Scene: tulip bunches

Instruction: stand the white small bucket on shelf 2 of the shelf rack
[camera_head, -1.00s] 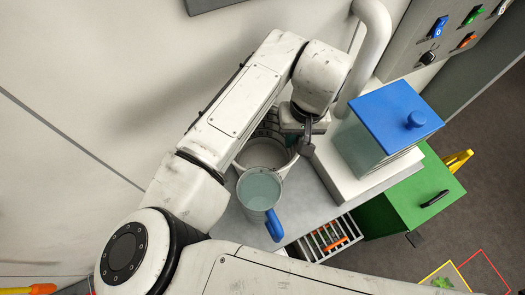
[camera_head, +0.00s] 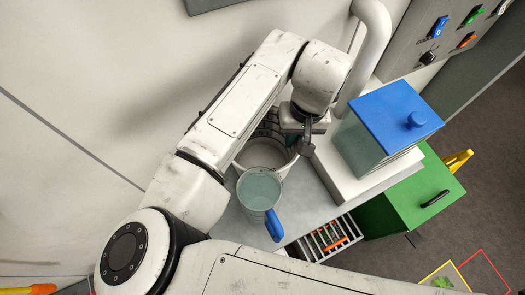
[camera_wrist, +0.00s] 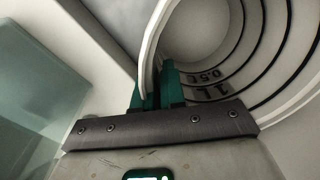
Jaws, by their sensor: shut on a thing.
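The white small bucket (camera_head: 265,153) is beside my arm in the head view, over the grey counter, partly hidden by the arm and a clear jug. In the wrist view its white rim and wall (camera_wrist: 225,40) fill the upper right, with dark rings and volume marks inside. My gripper (camera_head: 304,146) is shut on the bucket's rim; its green fingertips show in the wrist view (camera_wrist: 158,85), one on each side of the wall. I cannot tell whether the bucket's bottom touches the counter. I cannot make out the shelf rack or shelf 2 in either view.
The clear jug (camera_head: 259,188) with a blue handle stands close in front of the bucket. A blue-lidded glass container (camera_head: 385,130) is on a white block to the right. A green box (camera_head: 412,200) and a wire basket (camera_head: 325,240) are near the grey counter (camera_head: 310,205).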

